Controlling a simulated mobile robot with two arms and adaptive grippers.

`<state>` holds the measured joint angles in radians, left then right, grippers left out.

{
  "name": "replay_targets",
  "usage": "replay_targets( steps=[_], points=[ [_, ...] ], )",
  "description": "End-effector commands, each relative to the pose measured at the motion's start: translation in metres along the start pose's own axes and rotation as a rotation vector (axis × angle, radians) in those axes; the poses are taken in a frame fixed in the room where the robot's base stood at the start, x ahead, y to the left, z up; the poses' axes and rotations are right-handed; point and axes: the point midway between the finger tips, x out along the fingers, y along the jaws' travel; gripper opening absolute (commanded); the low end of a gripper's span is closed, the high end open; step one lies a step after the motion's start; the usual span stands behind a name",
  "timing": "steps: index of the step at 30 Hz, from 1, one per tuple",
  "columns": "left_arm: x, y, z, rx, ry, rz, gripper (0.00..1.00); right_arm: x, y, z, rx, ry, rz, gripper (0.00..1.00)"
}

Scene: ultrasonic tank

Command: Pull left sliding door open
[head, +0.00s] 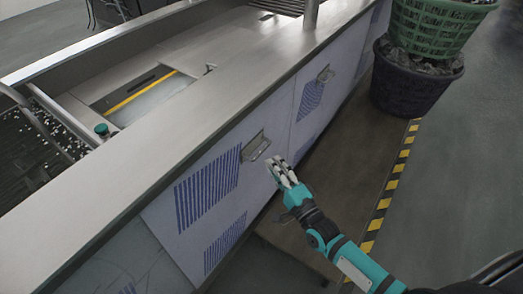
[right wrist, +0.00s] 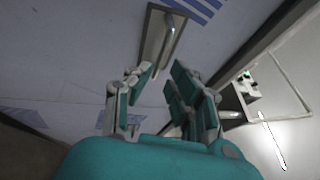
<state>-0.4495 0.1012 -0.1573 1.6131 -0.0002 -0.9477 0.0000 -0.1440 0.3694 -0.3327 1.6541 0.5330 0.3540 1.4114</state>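The left sliding door (head: 170,226) is a pale panel with blue vent stripes on the side of the tank. Its metal handle (head: 256,146) sits in a recessed plate near the door's upper right. My right gripper (head: 279,168) is just right of and below this handle, apart from it. In the right wrist view, the fingers (right wrist: 160,88) are spread with an empty gap between them. A handle (right wrist: 168,38) on its plate lies beyond the fingertips there. My left gripper is not in view.
A second panel with its own handle (head: 325,74) is to the right. A green basket (head: 433,28) stands in a dark tub (head: 410,90) at the upper right. Yellow-black tape (head: 392,184) edges the brown floor strip. The grey floor (head: 460,190) beyond is clear.

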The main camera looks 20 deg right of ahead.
Motion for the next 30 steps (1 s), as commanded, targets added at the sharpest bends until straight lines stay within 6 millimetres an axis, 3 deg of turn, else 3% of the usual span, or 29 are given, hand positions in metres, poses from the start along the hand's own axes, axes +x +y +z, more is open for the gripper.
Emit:
replay_targets(
  steps=[6, 12, 23, 27, 30],
  points=[
    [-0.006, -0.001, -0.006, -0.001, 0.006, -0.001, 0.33, 0.043, 0.000, 0.000, 0.002, 0.000, -0.002, 0.20],
    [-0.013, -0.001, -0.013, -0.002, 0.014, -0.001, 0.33, 0.064, 0.001, 0.000, -0.001, 0.000, 0.001, 0.20],
    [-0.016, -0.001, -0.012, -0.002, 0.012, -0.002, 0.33, 0.068, 0.000, 0.000, 0.000, 0.000, 0.001, 0.20],
    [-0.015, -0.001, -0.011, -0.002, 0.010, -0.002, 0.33, 0.068, 0.000, 0.000, -0.001, 0.000, 0.001, 0.02],
    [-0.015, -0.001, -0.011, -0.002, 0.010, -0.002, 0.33, 0.068, 0.001, 0.000, 0.000, 0.000, 0.001, 0.00]
  ],
)
